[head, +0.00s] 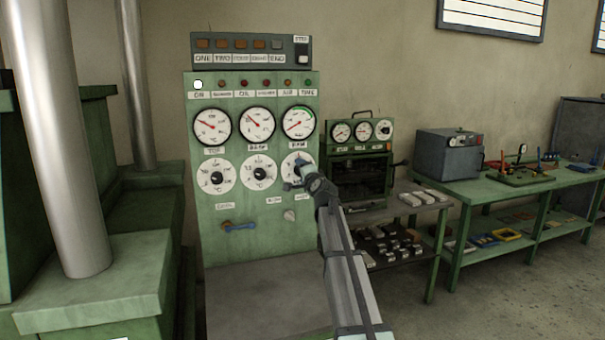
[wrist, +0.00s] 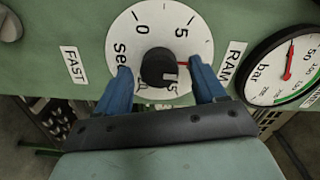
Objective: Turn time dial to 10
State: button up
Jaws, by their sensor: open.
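The time dial (wrist: 147,32) is a white disc marked "sec" with 0, 5 and lower numbers on it. A round black knob (wrist: 158,62) sits at its centre. A short red mark shows just right of the knob. My gripper (wrist: 160,68) is open, with one blue finger on each side of the knob; I cannot tell whether either touches it. The fingers hide part of the dial's lower scale. In the head view the dial (head: 289,161) is the rightmost of the lower row on the green panel, and my gripper (head: 306,173) partly covers it.
A bar gauge (wrist: 270,75) stands close to the right of the dial, past the RAM label (wrist: 234,62). Two similar dials (head: 258,174) (head: 217,176) lie to the left in the head view. A blue-handled lever (head: 240,227) is lower on the panel.

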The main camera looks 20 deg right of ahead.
jog(key=s, duration=1.3)
jog(key=shift+s, duration=0.3)
